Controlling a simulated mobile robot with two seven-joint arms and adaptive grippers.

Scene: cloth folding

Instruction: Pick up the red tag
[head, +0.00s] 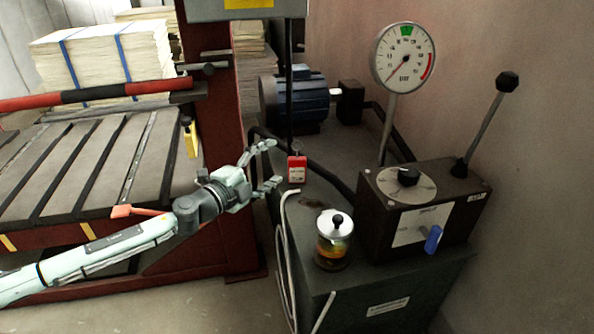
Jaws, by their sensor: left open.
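The red tag (297,169) hangs upright below a small lock-like piece, in front of the dark machine cabinet. It has a white label on its lower part. My left gripper (275,164) is open, with its two fingers pointing right toward the tag. The tag is just right of the fingertips, and nothing shows between the fingers. I cannot tell the exact depth gap between fingertips and tag. My right gripper is not in view.
A glass jar with a metal lid (334,240) and a control box with a lever (425,212) stand right of the tag. A blue motor (296,101) and a pressure gauge (404,57) are behind. A slatted press table (95,165) is at left.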

